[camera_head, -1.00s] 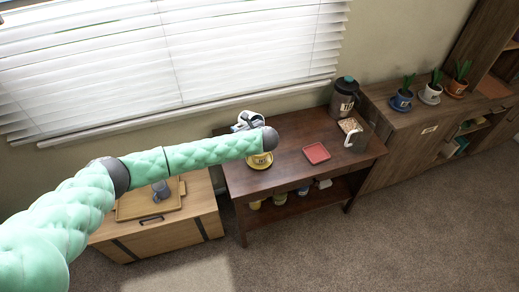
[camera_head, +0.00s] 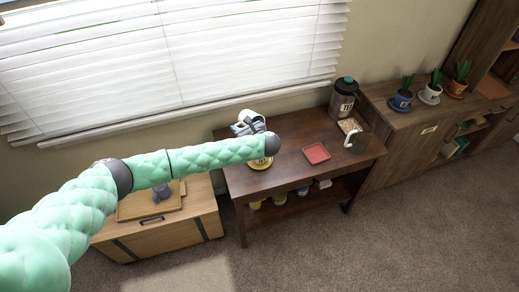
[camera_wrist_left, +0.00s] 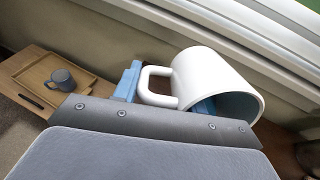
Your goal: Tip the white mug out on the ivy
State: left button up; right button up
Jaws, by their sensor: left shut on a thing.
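The white mug (camera_head: 247,116) is held above the left end of the dark wooden table, close to the window sill. My left gripper (camera_head: 250,127) is shut on it. In the left wrist view the mug (camera_wrist_left: 207,77) lies tipped on its side, its handle to the left and its open mouth to the lower right. No liquid shows at the mouth. A yellow pot or saucer (camera_head: 260,163) stands on the table below, mostly hidden by my arm and gripper. I cannot tell which plant is the ivy. My right gripper is out of view.
A red tray (camera_head: 316,153), a jug with a teal lid (camera_head: 343,98) and a dark jug with a white handle (camera_head: 356,140) stand on the table. Potted plants in blue (camera_head: 402,100), white (camera_head: 431,95) and orange (camera_head: 456,88) line the right cabinet. A grey mug (camera_head: 160,193) sits at left.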

pick_arm(q)
jog(key=shift+s+d+f+t+y+b, duration=0.2)
jog(key=shift+f+t+y+b, duration=0.25)
jog(key=shift+t, duration=0.25)
jog(key=shift+s+d+f+t+y+b, duration=0.15)
jog(key=shift+f+t+y+b, duration=0.25)
jog(key=shift+t+y, duration=0.25)
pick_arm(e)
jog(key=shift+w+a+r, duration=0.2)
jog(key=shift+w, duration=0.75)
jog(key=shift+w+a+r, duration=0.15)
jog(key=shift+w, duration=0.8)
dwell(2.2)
